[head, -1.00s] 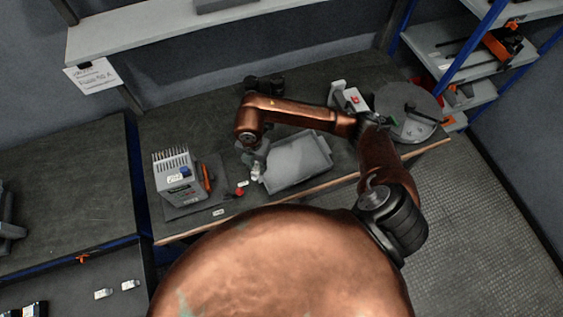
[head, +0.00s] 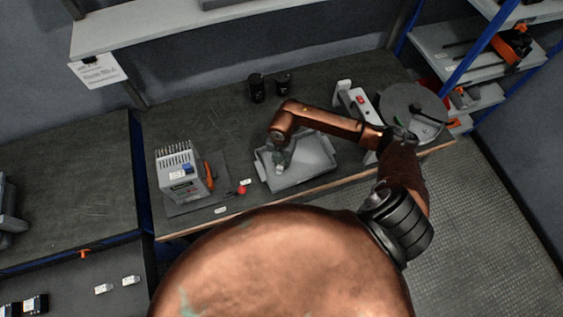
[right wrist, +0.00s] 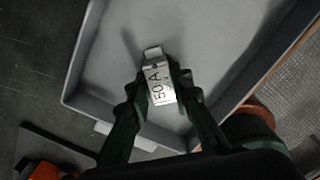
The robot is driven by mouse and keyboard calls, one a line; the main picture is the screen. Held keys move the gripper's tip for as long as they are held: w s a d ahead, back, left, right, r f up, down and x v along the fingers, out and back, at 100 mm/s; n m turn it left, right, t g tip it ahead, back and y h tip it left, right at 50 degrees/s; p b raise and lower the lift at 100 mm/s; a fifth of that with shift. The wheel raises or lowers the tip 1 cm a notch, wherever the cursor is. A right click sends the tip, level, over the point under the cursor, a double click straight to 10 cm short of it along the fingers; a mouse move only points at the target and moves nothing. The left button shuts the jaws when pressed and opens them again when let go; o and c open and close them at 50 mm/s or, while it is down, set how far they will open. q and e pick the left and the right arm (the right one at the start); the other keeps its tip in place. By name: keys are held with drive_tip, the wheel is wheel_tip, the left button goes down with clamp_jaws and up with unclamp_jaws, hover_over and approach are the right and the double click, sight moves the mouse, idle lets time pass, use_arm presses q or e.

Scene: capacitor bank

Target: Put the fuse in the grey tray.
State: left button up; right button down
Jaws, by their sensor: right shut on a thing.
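The fuse (right wrist: 159,84) is a small pale block marked "50A" with a metal tab at its far end. My right gripper (right wrist: 158,98) is shut on it in the right wrist view, with a dark finger on each side. In the head view my right gripper (head: 280,163) hangs over the left part of the grey tray (head: 318,172). The tray's floor also shows behind the fuse in the right wrist view (right wrist: 215,45). The fuse appears to be above the floor; the exact gap cannot be told. My left gripper is not in view.
A grey device with terminals (head: 180,172) stands on a mat left of the tray, with an orange tool (head: 209,176) beside it. A red piece (head: 241,190) lies between them. Dark cylinders (head: 257,88) stand behind. A round grey disc (head: 413,108) is at the right.

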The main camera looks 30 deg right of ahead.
sight(282, 163)
drive_tip(key=shift+f, duration=0.15)
drive_tip(key=c, duration=1.7)
unclamp_jaws()
drive_tip(key=shift+c, duration=0.2)
wheel_tip(282, 163, up, 12)
drive_tip(key=shift+r+p, duration=0.2)
drive_tip(key=shift+p, duration=0.2)
